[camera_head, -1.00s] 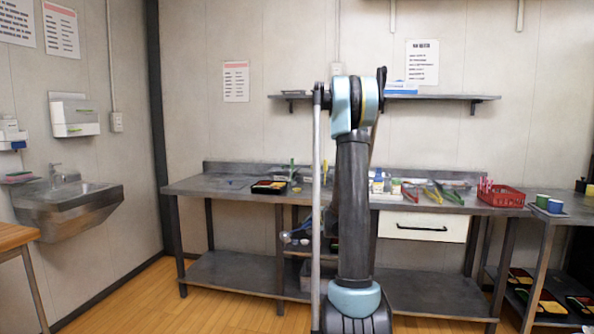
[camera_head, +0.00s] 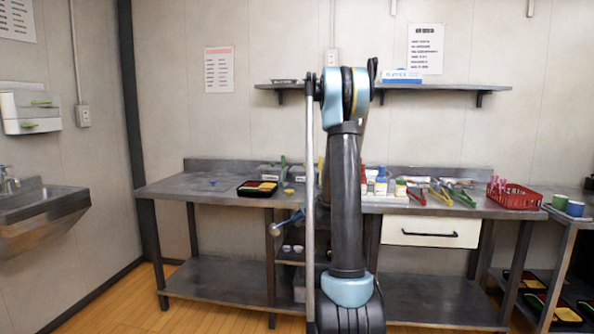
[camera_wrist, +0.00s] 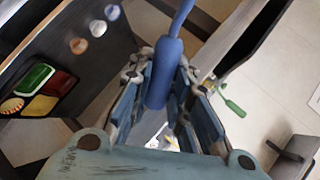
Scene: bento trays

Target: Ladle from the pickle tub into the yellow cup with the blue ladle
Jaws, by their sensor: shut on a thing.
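My gripper (camera_wrist: 158,78) is shut on the blue ladle (camera_wrist: 163,72), whose handle runs up between the fingers in the wrist view. In the head view the ladle (camera_head: 290,221) sticks out left of my arm, in front of the worktable's edge. A small yellow cup (camera_head: 289,191) appears to stand on the worktable, right of a bento tray (camera_head: 258,188). I cannot make out the pickle tub with certainty. The ladle's bowl is not clear in the wrist view.
Tongs (camera_head: 440,193), small bottles and a red basket (camera_head: 514,195) stand on the right of the worktable (camera_head: 170,187). Green and blue cups (camera_head: 575,208) are at the far right. Small white cups sit on a shelf below. The worktable's left end is mostly clear.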

